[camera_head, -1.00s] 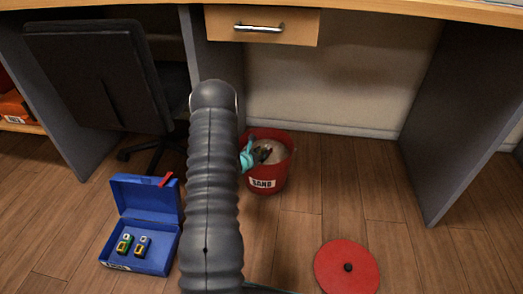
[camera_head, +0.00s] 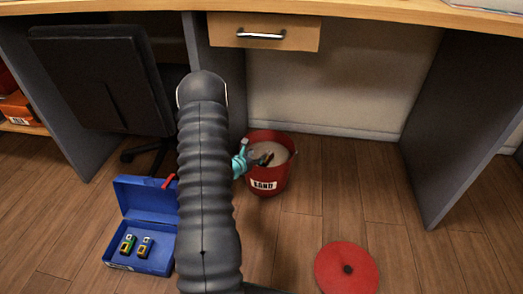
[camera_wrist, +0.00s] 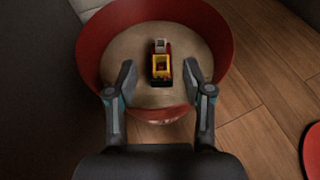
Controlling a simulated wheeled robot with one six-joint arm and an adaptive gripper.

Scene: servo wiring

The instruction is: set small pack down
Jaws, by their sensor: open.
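The small pack (camera_wrist: 161,64), with yellow, red, white and dark parts, sits on the sand (camera_wrist: 135,48) inside the red bucket (camera_head: 270,184). It shows partly in the head view as a small dark and red shape (camera_head: 266,160). My gripper (camera_wrist: 159,76) is open at the bucket's mouth. Its two fingers stand on either side of the pack in the wrist view, with a gap on each side. In the head view, one teal finger (camera_head: 240,161) shows at the bucket's left rim, while my arm hides the rest.
An open blue box (camera_head: 156,262) with two small battery-like packs (camera_head: 137,246) stands on the floor at left. A red round lid (camera_head: 347,262) lies at right. A desk with a drawer (camera_head: 264,33) and a black chair (camera_head: 85,75) stand behind. Floor right of the bucket is clear.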

